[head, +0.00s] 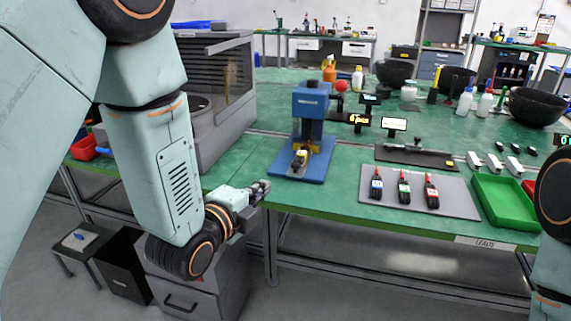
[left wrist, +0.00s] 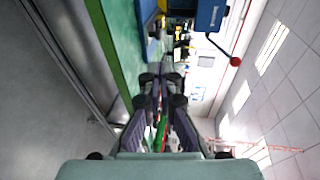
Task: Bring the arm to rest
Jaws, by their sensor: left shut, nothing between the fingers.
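My left gripper (head: 259,189) is shut with nothing in it. In the head view it sits at the front edge of the green bench (head: 330,199), left of the blue press (head: 310,105) and apart from it. In the left wrist view the closed fingers (left wrist: 160,83) point ahead, with the bench edge (left wrist: 115,50) to their left and part of the blue press (left wrist: 211,14) beyond. My right arm shows only in part at the right edge of the head view, and its gripper is out of the picture.
A grey mat (head: 420,194) with three small tools and a green tray (head: 506,203) lie on the right. A drawer cabinet (head: 190,290) and a black bin (head: 122,268) stand below. The floor in front is clear.

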